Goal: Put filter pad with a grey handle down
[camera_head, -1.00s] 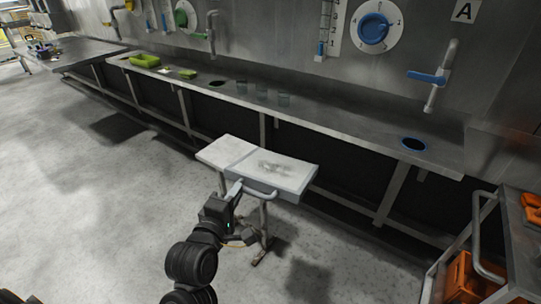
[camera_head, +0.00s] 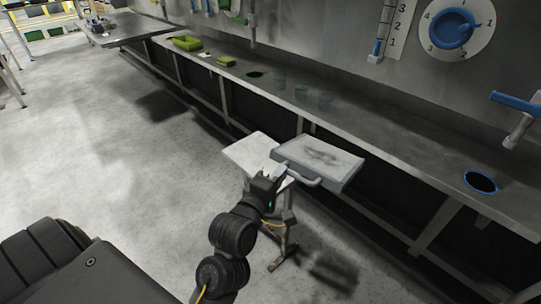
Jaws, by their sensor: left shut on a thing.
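The filter pad (camera_head: 322,157) is a flat, pale grey-white slab with a dark smudge on its top face. Its grey handle (camera_head: 300,177) is on the near side. My left gripper (camera_head: 279,172) is shut on the handle's left part. The pad is roughly level, at the right of a small white-topped stand (camera_head: 250,149), and overlaps it in the picture. I cannot tell whether the pad touches the stand. My right gripper is not in view.
A long steel counter (camera_head: 370,128) runs along the wall behind the pad. It carries clear cups (camera_head: 300,92), green trays (camera_head: 187,42) and a blue-rimmed hole (camera_head: 480,181). A blue dial (camera_head: 454,27) is on the wall. The floor at left is open.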

